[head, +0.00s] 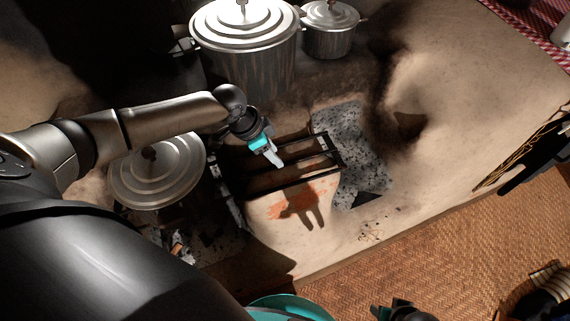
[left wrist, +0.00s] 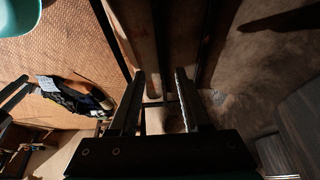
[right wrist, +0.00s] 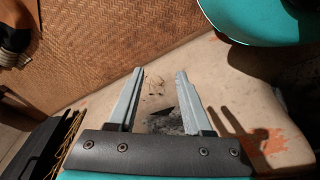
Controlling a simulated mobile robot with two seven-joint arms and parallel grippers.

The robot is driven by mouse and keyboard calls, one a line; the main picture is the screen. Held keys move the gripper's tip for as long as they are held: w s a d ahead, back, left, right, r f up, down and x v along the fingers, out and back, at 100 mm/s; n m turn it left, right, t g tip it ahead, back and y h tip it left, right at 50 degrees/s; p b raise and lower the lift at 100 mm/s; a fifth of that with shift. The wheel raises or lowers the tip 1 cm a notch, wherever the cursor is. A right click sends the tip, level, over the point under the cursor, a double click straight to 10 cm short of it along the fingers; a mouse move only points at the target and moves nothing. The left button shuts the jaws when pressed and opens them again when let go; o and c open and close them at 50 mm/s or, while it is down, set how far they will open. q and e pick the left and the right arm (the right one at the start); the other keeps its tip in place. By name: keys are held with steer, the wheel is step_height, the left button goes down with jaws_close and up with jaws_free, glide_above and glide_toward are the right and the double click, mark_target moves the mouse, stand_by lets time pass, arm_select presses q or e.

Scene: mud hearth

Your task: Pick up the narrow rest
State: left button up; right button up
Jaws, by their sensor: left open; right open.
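The narrow rest looks to be the dark metal frame of long bars (head: 335,152) lying across the hearth opening in the head view. My left gripper (head: 277,162) is above its middle, pointing down, open and empty. In the left wrist view the dark bars (left wrist: 213,45) run away between and beside the open fingers (left wrist: 160,75); I cannot tell whether they touch. My right gripper (right wrist: 158,72) is open and empty above the pale hearth front in the right wrist view. Part of the rest is hidden behind my left arm in the head view.
A large lidded pot (head: 245,70) and a smaller one (head: 330,32) stand behind. A round lid (head: 155,180) is at left, under my arm. A speckled grey slab (head: 355,140) lies right of the rest. A woven mat (head: 450,255) covers the floor in front.

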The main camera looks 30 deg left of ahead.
mark_target(285, 162)
arm_select(q)
steer(key=b+x, duration=0.2)
steer(key=x, duration=0.2)
steer(key=shift+w, duration=0.15)
steer(key=shift+w+d+f+b, duration=0.1)
steer(key=shift+d+f+b, duration=0.1)
steer(key=shift+b, duration=0.2)
arm_select(e)
step_height(285, 162, up, 6)
steer(key=w+t, duration=0.1)
steer(key=w, duration=0.1)
steer(key=shift+w+a, duration=0.2)
steer(key=shift+w, duration=0.05)
arm_select(q)
steer(key=shift+a, duration=0.1)
jaws_close()
stand_by(0.3)
steer(key=shift+w+r, duration=0.1)
steer(key=shift+r, duration=0.05)
